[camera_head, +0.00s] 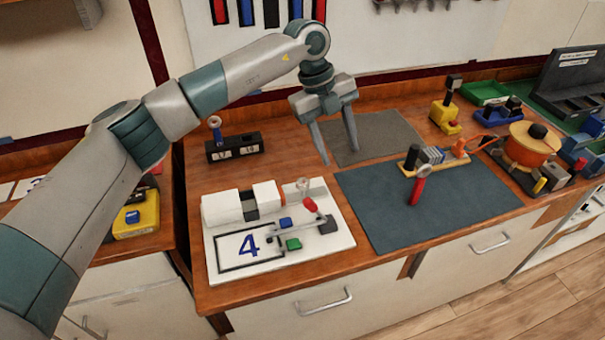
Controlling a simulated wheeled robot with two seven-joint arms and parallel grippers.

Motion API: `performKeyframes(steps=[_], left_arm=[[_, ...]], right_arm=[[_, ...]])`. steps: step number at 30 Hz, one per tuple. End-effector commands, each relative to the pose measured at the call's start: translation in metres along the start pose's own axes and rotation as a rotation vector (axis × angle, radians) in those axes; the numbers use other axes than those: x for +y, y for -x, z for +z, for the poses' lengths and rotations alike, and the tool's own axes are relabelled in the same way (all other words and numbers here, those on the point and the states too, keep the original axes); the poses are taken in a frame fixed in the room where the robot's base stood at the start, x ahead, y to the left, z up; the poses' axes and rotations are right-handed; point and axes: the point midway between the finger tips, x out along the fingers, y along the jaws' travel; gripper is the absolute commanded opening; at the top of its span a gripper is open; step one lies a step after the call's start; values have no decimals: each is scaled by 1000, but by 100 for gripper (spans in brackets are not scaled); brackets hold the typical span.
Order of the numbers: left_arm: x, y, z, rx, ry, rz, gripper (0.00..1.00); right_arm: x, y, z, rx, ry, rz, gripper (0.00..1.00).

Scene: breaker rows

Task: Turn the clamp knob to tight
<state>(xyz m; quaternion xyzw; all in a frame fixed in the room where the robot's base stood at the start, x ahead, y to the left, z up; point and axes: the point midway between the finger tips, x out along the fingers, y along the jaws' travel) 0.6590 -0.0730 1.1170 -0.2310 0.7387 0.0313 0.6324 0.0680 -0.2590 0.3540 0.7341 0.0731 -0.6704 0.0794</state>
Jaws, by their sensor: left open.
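My left gripper (339,155) comes in from the upper left. It points down with its two fingers apart and nothing between them, above the back of the bench near the grey mat. A white fixture board (230,277) marked 4 lies at the front left of the bench. It bears white blocks (222,208), a small pale round knob (303,185), a red knob (310,205) and a grey bar. I cannot tell for sure which of these is the clamp knob, or its setting. The gripper is apart from the board, behind and above it. My right gripper is not in view.
A dark blue mat (425,213) holds a red-handled device (419,184). An orange pot-like device (527,145) and a yellow-based one (445,115) stand right. The grey mat (373,137) looks bare.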

Motion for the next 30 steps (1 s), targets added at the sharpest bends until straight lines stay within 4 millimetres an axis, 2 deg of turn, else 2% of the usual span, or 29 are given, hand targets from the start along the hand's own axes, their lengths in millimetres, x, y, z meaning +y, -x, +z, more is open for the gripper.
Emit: performKeyframes(steps=[1, 3, 6, 9, 22, 30], left_arm=[[12, 14, 18, -64, 38, 64, 48], [27, 31, 34, -131, 87, 138, 48], [41, 49, 49, -195, 136, 205, 48], [47, 56, 54, -221, 160, 233, 48], [48, 55, 55, -220, 161, 236, 48], [53, 36, 58, -218, 160, 237, 48]], right_arm=[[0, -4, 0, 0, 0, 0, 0], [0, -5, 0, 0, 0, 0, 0], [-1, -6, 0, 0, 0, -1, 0], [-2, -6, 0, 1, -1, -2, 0], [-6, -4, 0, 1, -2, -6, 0], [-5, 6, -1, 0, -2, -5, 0]])
